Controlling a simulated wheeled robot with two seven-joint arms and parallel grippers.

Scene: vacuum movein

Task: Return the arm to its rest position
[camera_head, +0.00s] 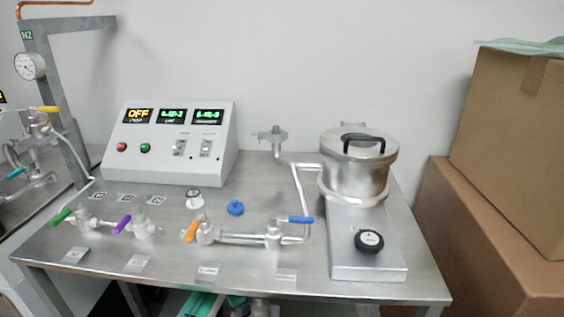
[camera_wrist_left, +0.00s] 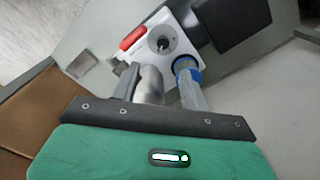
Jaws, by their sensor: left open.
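My left gripper (camera_wrist_left: 158,80) shows in the left wrist view. Its two grey fingers stand apart and the jaws are open. A silvery rounded part shows between or just behind the fingers, and I cannot tell whether it touches them. Behind the fingertips is a white unit (camera_wrist_left: 160,44) with a red switch (camera_wrist_left: 133,38) and a blue ring (camera_wrist_left: 186,64) close to the right finger. My right gripper is not in view.
The head view shows a steel table (camera_head: 110,215) with a control box (camera_head: 165,167) reading OFF, coloured-handle valves, a blue cap (camera_head: 235,208) and a lidded steel chamber (camera_head: 358,178). Cardboard boxes (camera_head: 510,140) are stacked at right. A dark block (camera_wrist_left: 232,20) adjoins the white unit.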

